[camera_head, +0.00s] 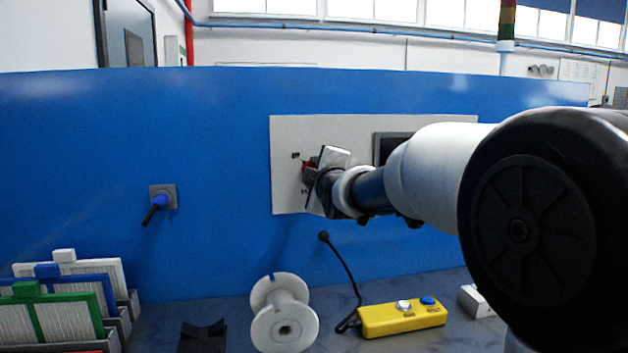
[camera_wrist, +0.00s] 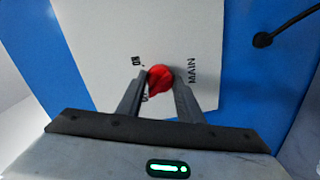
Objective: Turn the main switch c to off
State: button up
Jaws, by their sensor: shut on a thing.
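The main switch is a red rotary knob (camera_wrist: 159,78) on a light grey panel (camera_wrist: 100,45). In the head view the knob (camera_head: 308,172) shows as a bit of red at the left part of the panel (camera_head: 290,200), mostly hidden by my gripper. My gripper (camera_wrist: 160,82) has its two fingers on either side of the knob, shut on it. In the head view my gripper (camera_head: 313,175) is at the panel. Lettering "MAIN" is beside the knob in the wrist view; the other labels are partly covered. The knob's exact pointing direction is hard to tell.
A dark screen (camera_head: 392,148) is on the panel, partly behind my arm. A blue-handled plug (camera_head: 156,208) sits on the blue wall at left. Below are a white spool (camera_head: 284,318), a yellow button box (camera_head: 402,318) with a black cable, and coloured racks (camera_head: 70,300).

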jog(key=shift+n, duration=0.5)
jog(key=o, duration=1.1)
jog(key=shift+c, duration=0.2)
jog(key=v, duration=1.7)
jog(key=shift+s+p, duration=0.2)
jog(key=shift+p, duration=0.1)
jog(key=shift+d+r, duration=0.1)
